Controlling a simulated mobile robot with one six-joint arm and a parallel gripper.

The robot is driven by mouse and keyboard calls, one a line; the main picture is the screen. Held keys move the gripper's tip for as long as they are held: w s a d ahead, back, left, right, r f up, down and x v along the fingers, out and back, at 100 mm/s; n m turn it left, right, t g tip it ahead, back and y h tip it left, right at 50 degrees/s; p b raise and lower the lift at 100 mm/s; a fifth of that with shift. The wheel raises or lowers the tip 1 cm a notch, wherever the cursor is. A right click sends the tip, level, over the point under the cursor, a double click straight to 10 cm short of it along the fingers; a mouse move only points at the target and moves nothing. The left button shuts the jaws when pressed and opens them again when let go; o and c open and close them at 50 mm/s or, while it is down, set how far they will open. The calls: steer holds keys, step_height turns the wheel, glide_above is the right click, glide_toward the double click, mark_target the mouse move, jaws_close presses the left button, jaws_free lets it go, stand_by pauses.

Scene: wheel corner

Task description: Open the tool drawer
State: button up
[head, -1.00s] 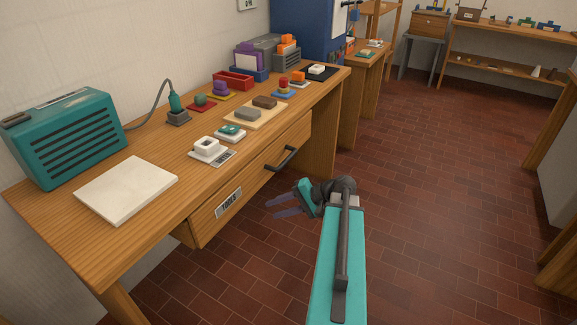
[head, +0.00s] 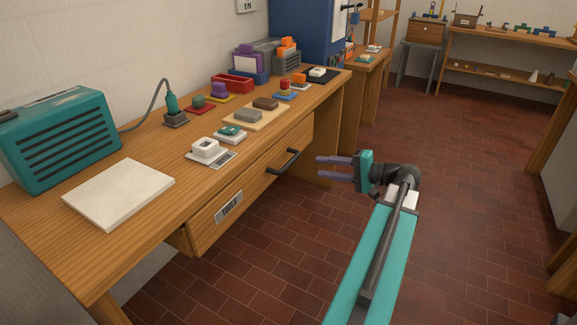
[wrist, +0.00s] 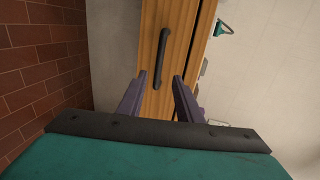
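The tool drawer (head: 240,205) is a wooden front under the bench top, with a "TOOLS" label at its left part. It looks closed or nearly so; I cannot tell exactly. Its dark bar handle (head: 283,162) is right of the label. My gripper (head: 325,168) is to the right of the handle and apart from it, fingers pointing left toward the bench. The fingers are apart and empty. In the wrist view the handle (wrist: 160,60) stands upright ahead of the gap between the open fingers (wrist: 154,93), beyond the fingertips.
The bench top (head: 90,240) holds a teal radio-like box (head: 60,138), a white slab (head: 118,192), a soldering-type tool (head: 172,105) and several small blocks. The brick floor (head: 470,220) right of my arm is clear. A blue cabinet (head: 300,35) stands behind.

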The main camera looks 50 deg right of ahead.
mark_target(290, 161)
steer(key=b+x, duration=0.1)
steer(key=x, duration=0.5)
steer(key=b+x, duration=0.1)
steer(key=x, duration=0.6)
steer(key=shift+w+d, duration=0.15)
steer(key=shift+w, duration=0.15)
steer(key=shift+c, duration=0.4)
jaws_close()
